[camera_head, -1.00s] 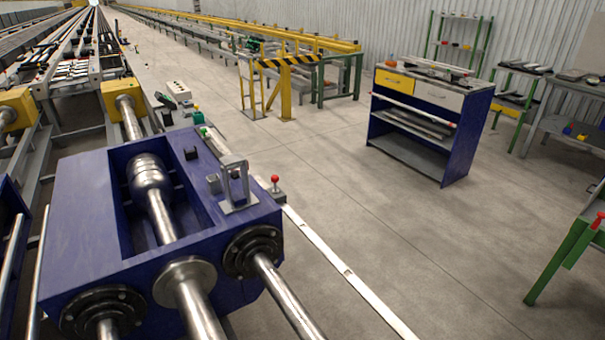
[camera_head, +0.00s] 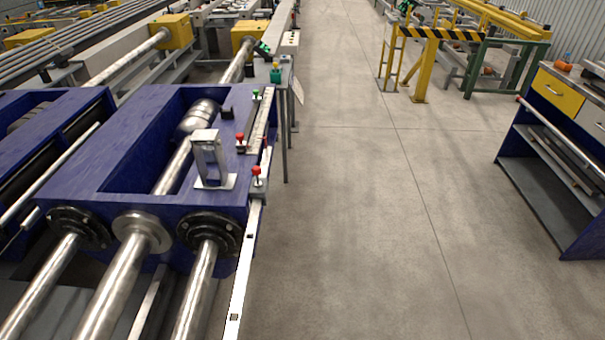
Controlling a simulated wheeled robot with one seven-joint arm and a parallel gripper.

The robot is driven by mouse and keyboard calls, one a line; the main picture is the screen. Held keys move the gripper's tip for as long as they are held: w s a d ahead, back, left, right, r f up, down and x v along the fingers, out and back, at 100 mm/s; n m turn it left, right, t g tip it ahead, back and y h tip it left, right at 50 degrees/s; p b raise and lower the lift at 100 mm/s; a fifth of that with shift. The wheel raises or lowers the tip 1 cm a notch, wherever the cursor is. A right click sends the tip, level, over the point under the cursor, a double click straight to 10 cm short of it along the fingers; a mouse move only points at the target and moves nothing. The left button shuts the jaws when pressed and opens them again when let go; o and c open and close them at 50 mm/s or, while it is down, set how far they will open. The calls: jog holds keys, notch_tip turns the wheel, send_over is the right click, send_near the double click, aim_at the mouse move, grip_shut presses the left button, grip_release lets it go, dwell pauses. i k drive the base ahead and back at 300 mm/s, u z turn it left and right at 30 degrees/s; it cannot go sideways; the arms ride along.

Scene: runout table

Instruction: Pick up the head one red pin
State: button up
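A red-topped pin (camera_head: 257,171) stands upright on the pale rail at the right edge of the blue machine block (camera_head: 92,172). A second small red-topped piece (camera_head: 240,137) shows farther back on the block, beside the silver bracket (camera_head: 209,157). Another small red spot shows just to its right by the rail, too small to make out. I cannot tell from the picture which of these is the head one. My gripper is not in view.
Steel rods (camera_head: 105,288) come out of the block's front. The pale slotted rail (camera_head: 240,270) runs along its right side. A small green-topped piece (camera_head: 256,95) stands farther back. A blue cabinet (camera_head: 545,170) and yellow barrier (camera_head: 420,75) stand right. The grey floor (camera_head: 370,220) between is clear.

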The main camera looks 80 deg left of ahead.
aim_at(256, 170)
jog(key=i, duration=0.3)
jog(key=z, duration=3.25)
jog(key=k, duration=2.4)
jog(key=z, duration=2.15)
